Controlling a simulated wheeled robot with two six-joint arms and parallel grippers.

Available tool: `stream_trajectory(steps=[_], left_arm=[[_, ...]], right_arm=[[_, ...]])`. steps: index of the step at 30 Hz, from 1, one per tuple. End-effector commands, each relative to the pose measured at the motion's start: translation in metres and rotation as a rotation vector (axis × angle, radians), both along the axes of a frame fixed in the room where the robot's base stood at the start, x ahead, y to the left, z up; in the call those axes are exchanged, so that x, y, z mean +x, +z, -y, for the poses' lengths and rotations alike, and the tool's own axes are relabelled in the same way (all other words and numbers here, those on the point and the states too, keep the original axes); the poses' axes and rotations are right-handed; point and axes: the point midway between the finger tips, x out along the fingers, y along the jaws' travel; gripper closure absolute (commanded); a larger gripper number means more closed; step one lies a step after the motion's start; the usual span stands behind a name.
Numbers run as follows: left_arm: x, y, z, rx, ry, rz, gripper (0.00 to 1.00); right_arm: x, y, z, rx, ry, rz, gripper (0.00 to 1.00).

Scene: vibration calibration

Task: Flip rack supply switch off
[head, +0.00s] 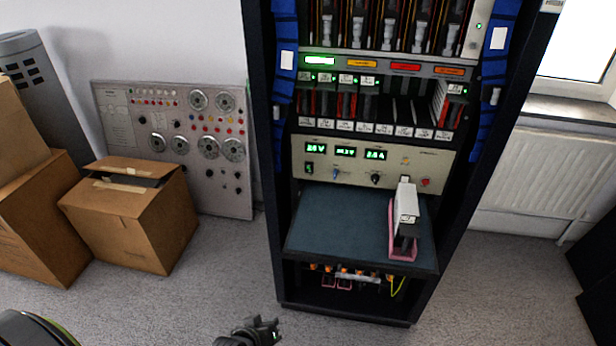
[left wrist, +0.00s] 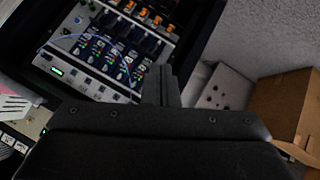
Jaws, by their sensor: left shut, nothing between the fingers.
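The rack's supply panel (head: 440,167) is a beige strip above the pull-out shelf, with three lit green displays on it. A small dark switch with a green glow (head: 309,168) sits at its left end, below the first display; its exact position is too small to tell. My left gripper (head: 262,331) is low at the bottom of the head view, in front of and below the rack, well apart from the panel. In the left wrist view its fingers (left wrist: 160,86) are together and empty. My right gripper is not in view.
The blue-grey shelf (head: 335,225) juts out below the panel and carries a white device (head: 407,203) by a pink frame at its right. A blue knob (head: 335,173), dark knob (head: 375,178) and red control (head: 425,182) share the panel. Cardboard boxes (head: 140,220) stand left.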

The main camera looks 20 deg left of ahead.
Motion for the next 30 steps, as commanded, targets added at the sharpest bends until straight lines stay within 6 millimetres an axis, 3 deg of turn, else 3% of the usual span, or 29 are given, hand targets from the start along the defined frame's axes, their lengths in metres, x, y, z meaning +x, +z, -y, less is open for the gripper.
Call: stream_trajectory(steps=[3, 4, 15, 21, 30], left_arm=[[0.044, 0.057, 0.013, -0.141, 0.066, 0.180, 1.00], [0.053, 0.066, 0.015, -0.185, 0.092, 0.223, 1.00], [0.126, 0.135, 0.010, -0.616, 0.361, 0.618, 1.00], [0.147, 0.162, -0.002, -0.822, 0.494, 0.796, 1.00], [0.152, 0.172, -0.009, -0.902, 0.548, 0.865, 1.00]], right_arm=[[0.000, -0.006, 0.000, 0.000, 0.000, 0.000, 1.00], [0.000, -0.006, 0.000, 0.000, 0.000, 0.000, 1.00], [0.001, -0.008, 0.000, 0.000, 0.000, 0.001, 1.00], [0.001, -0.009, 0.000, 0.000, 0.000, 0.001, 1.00], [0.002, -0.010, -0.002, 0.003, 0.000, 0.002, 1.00]])
